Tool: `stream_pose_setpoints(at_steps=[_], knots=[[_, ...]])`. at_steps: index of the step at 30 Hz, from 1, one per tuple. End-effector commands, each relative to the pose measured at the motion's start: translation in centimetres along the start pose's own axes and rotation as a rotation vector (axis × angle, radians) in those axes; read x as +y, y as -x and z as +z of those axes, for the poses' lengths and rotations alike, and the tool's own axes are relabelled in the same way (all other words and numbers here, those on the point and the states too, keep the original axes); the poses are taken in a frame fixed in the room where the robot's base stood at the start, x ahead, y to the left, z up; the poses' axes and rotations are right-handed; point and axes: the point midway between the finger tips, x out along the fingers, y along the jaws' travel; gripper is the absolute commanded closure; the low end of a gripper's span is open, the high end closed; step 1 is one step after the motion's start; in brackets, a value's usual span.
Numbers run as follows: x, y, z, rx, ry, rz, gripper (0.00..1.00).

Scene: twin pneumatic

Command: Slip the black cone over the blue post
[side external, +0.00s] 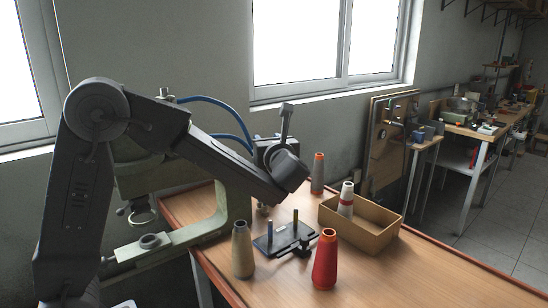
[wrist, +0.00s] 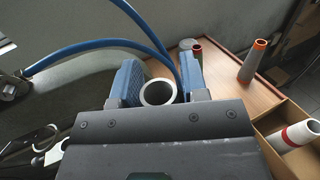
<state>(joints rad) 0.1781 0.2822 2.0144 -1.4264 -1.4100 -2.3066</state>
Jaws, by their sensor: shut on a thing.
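In the wrist view my gripper (wrist: 158,82) has its two blue jaws shut on the black cone (wrist: 142,97). Only the cone's round, hollow grey-rimmed end shows between the jaws; its body is hidden. In the side external view my wrist hides the jaws and the held cone. The blue post (side external: 269,230) stands upright on a dark base plate (side external: 266,244) on the table, below and slightly left of my wrist in that view. Its top is bare. The blue post is not visible in the wrist view, so I cannot tell how the cone lines up with it.
A beige cone (side external: 242,252) stands left and a red cone (side external: 325,262) right. An orange-topped grey cone (side external: 318,174) stands behind. A wooden box (side external: 376,242) holds a white cone with a red band (side external: 346,197). Blue hoses (wrist: 95,48) arch nearby.

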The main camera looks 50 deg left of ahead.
Motion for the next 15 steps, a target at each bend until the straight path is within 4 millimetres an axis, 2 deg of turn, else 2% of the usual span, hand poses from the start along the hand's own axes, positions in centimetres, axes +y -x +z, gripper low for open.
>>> stream_pose_setpoints(at_steps=[9, 15], knots=[[0.00, -0.02, 0.04, -0.001, 0.001, 0.000, 1.00], [-0.02, 0.00, -0.87, -0.001, -0.001, 0.000, 1.00]])
